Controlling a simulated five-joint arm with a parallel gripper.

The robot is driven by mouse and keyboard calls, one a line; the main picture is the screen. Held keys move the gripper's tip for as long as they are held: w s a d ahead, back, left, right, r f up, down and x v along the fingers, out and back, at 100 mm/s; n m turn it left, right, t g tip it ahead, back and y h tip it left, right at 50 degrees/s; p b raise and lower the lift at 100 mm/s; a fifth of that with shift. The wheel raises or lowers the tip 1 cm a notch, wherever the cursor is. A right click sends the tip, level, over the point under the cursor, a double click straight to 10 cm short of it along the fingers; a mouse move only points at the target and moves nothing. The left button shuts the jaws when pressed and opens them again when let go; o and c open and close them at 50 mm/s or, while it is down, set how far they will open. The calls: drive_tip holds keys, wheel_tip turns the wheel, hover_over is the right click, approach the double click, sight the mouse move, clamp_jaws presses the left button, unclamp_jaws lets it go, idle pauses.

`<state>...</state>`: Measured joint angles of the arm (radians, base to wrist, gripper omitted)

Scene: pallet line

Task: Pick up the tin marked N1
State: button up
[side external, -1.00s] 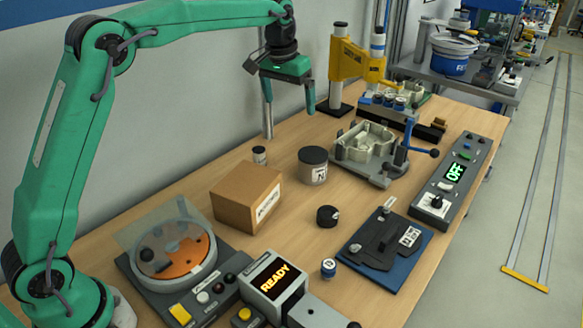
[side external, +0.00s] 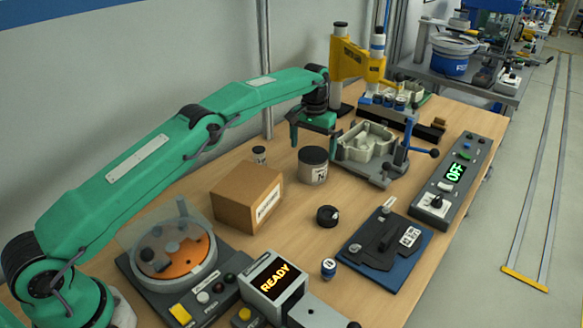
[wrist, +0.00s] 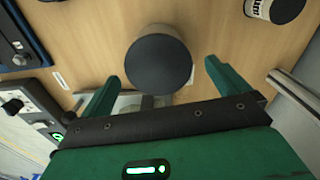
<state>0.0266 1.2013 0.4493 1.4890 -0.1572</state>
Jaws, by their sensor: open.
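A squat grey tin (side external: 313,170) with a dark lid stands upright on the bench. Its white label has a sideways mark that I cannot read fully. In the wrist view its round dark lid (wrist: 158,64) lies ahead of and between my fingers, with gaps on both sides. My gripper (side external: 314,142) is open and empty, just behind and above that tin. A smaller tin (side external: 259,156) stands to its left; in the wrist view a labelled tin (wrist: 274,9) is at the top right. Another small tin (side external: 329,269) with a blue side stands nearer the camera.
A cardboard box (side external: 245,197) stands left of the grey tin. A pale housing on a grey fixture (side external: 369,145) is close on its right. A black knob-like part (side external: 327,216) and a blue plate fixture (side external: 384,258) lie nearer. Bare bench lies between them.

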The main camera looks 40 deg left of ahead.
sight(312, 167)
drive_tip(key=shift+f, duration=0.25)
drive_tip(key=shift+d+f, duration=0.1)
drive_tip(key=shift+f, duration=3.75)
drive_tip(key=shift+r, duration=0.1)
drive_tip(key=c, duration=1.3)
